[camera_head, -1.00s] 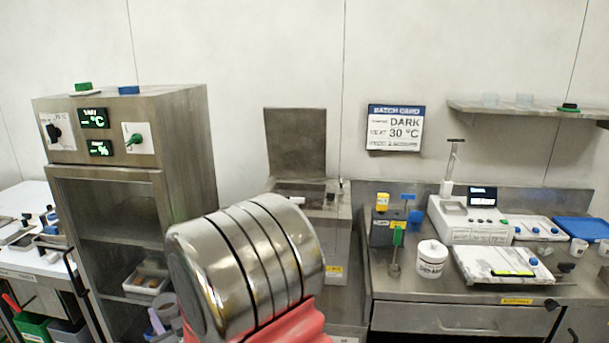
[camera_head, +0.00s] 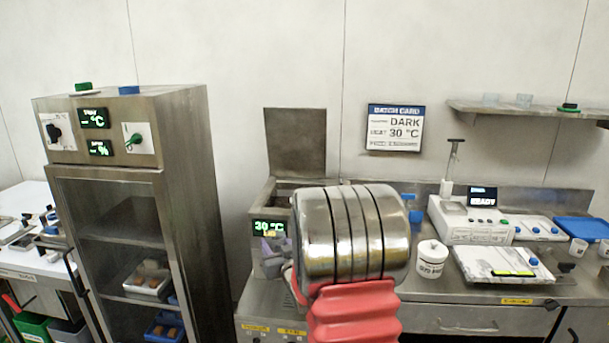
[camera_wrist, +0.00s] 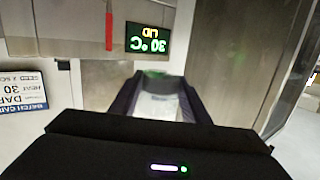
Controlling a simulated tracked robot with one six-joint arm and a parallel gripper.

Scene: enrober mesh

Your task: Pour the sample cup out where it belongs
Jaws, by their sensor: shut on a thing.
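My gripper (camera_wrist: 160,88) shows in the wrist view with two dark fingers shut on a pale, see-through cup (camera_wrist: 160,106), which I take for the sample cup. Something green shows at its far end, and its contents cannot be made out. In the head view my arm hides most of the gripper and the cup. The gripper is in front of a steel machine whose display (camera_head: 270,228) reads 30 °C. In the wrist view the display (camera_wrist: 149,39) is upside down and also shows LID. The machine's lid (camera_head: 295,142) stands raised.
A batch card (camera_head: 395,128) on the wall reads DARK and 30 °C. A steel cabinet (camera_head: 185,130) stands left. On the right bench are a white lidded tub (camera_head: 432,259), a white instrument (camera_head: 470,232) reading READY and a blue tray (camera_head: 582,228). A shelf (camera_head: 530,112) hangs above.

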